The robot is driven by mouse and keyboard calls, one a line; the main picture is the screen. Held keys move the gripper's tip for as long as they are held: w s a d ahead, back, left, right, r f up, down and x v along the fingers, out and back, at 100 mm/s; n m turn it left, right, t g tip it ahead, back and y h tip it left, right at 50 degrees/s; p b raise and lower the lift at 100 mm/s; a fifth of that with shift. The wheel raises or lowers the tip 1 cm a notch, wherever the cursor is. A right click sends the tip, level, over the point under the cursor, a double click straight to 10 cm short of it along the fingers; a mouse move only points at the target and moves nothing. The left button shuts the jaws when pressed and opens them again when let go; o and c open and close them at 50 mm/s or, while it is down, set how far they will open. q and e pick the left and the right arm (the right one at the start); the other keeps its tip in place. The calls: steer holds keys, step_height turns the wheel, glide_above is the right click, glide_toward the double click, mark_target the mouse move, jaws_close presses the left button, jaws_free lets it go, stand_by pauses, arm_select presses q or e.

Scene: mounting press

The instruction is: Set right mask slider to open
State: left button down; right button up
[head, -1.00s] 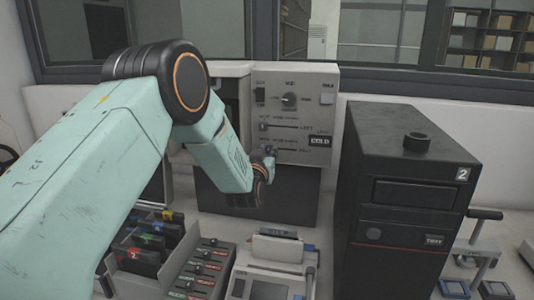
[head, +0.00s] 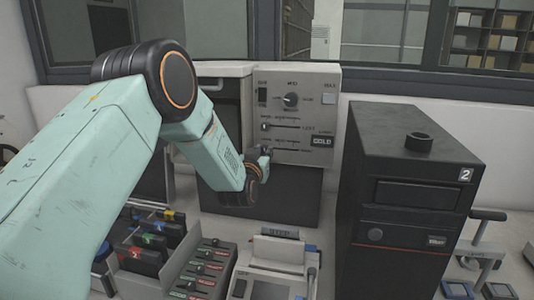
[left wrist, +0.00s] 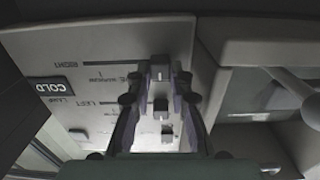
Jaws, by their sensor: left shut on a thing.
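The grey mounting press panel (head: 310,100) stands upright at the back and carries two horizontal mask sliders. The right mask slider is the lower one, and its slot (head: 312,150) runs right from my gripper. In the left wrist view its small knob (left wrist: 158,72) sits between the fingertips, beside the end of the slot away from the RIGHT label. My left gripper (head: 266,153) is shut on that knob, which is mostly hidden in the head view. The left mask slider knob (head: 265,126) sits just above, free of the fingers. My right gripper is not in view.
A tall black unit marked 2 (head: 410,190) stands close on the right. Several coloured-label cartridges (head: 145,245) and a small grey device (head: 275,262) stand below.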

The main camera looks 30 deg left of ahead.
arm_select(q)
steer(key=c, duration=1.6)
jaws_free()
steer(key=shift+a+f, duration=0.1)
steer(key=shift+c, duration=0.2)
steer(key=o, duration=0.4)
steer(key=shift+a, duration=0.2)
steer(key=shift+o, duration=0.2)
steer(key=shift+w+d, duration=0.1)
steer(key=shift+d, duration=0.05)
